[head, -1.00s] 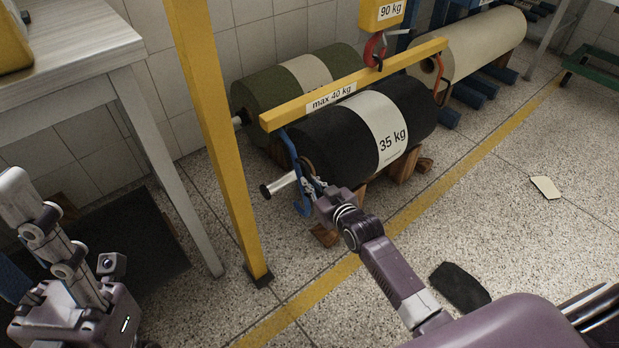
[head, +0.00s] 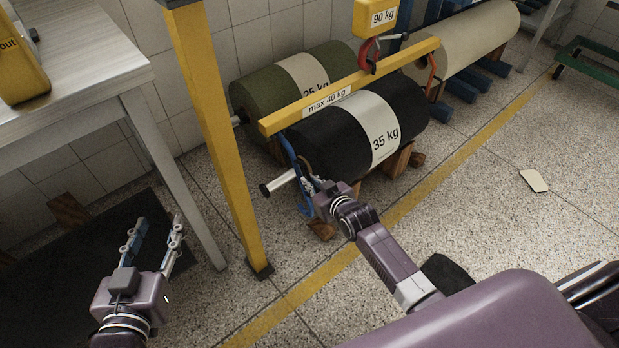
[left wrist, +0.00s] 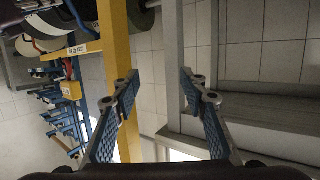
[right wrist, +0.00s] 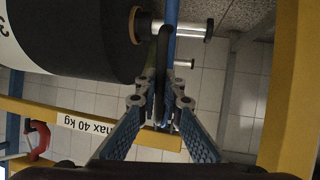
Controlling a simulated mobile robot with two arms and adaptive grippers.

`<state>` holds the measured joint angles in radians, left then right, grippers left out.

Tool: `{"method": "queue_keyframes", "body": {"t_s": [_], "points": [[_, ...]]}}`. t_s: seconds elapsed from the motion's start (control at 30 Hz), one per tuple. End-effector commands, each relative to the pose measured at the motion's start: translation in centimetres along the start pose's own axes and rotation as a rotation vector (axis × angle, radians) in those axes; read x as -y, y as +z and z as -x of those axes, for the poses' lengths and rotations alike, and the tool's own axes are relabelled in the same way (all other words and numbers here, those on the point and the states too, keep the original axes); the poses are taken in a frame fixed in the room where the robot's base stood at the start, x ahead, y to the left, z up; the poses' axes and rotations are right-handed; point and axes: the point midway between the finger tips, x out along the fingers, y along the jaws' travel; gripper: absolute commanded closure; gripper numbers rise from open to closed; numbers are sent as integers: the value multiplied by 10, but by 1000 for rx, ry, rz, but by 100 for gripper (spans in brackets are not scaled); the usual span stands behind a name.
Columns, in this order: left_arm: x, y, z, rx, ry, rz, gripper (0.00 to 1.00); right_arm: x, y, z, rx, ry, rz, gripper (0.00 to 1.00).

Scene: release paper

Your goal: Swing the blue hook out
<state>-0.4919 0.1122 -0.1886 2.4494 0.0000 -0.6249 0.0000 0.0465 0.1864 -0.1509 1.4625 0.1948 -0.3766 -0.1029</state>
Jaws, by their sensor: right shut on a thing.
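The blue hook (head: 290,160) hangs from the near left end of the yellow beam (head: 340,92) marked "max 40 kg". It stands at the end of the black 35 kg roll (head: 345,135), beside the roll's metal core bar (head: 278,183). In the right wrist view the blue hook (right wrist: 172,22) runs up between the fingers, with a dark curved piece along it. My right gripper (head: 314,190) is shut on the hook low down; its fingertips (right wrist: 160,88) partly hide the grip. My left gripper (head: 152,232) is open and empty, far left of the hook.
A yellow post (head: 215,140) stands between my left gripper and the roll. A grey table (head: 70,75) is at the left. A red hook (head: 369,52) holds the beam's middle. A green roll (head: 260,90) lies behind. Floor at right is mostly clear.

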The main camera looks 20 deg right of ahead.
Motion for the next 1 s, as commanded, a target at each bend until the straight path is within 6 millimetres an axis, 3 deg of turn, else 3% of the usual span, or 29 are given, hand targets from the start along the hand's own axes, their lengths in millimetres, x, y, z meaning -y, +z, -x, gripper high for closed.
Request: {"method": "queue_keyframes", "body": {"t_s": [0.27,0.5,0.77,1.0], "points": [[13,94,40,450,-27,2,60,-4,-7,7,36,3,9,100],[20,155,103,799,-47,10,60,-5,-10,10,64,4,14,100],[23,182,155,1023,-59,19,60,-5,-12,13,84,4,19,100],[23,177,154,1014,-59,18,60,-6,-12,14,93,5,22,100]]}}
